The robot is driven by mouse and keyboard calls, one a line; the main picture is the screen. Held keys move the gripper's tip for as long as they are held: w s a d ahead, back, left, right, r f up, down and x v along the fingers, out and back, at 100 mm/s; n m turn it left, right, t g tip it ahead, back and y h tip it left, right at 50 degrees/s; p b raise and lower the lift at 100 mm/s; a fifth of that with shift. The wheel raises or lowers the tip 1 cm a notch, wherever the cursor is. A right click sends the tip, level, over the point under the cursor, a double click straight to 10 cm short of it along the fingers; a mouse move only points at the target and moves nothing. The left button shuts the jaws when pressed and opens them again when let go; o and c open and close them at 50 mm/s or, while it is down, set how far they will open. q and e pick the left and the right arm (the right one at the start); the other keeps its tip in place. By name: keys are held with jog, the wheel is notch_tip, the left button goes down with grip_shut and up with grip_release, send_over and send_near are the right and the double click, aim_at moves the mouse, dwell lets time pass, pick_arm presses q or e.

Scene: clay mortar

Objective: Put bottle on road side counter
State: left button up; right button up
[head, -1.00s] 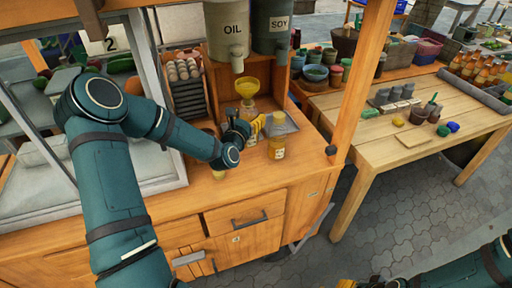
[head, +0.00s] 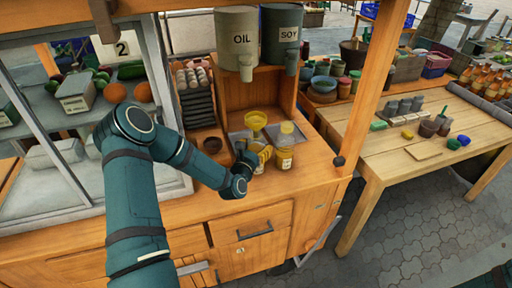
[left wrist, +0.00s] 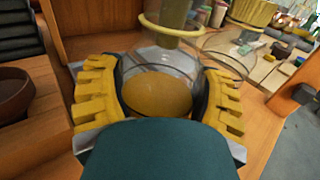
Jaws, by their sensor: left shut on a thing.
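A clear bottle with a yellow top and amber contents (head: 285,158) is upright over the orange wooden counter (head: 215,208), at the right of the dispenser bay. My left gripper (head: 266,154) reaches it from the left, its yellow fingers shut on it. In the left wrist view, the gripper (left wrist: 158,100) has a finger on each side of the clear bottle (left wrist: 157,92) and its amber contents show. I cannot tell whether the bottle's base touches the surface. My right gripper is out of view.
A yellow funnel (head: 255,120) stands close behind my left gripper, below the oil dispenser (head: 237,38). The soy dispenser (head: 282,32) hangs beside it. A brown bowl (head: 212,144) sits left. A wooden post (head: 362,85) rises at the right. A light wooden table (head: 430,155) lies beyond.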

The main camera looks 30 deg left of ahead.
pick_arm(q)
jog(key=shift+f, duration=0.15)
jog(key=o, duration=1.3)
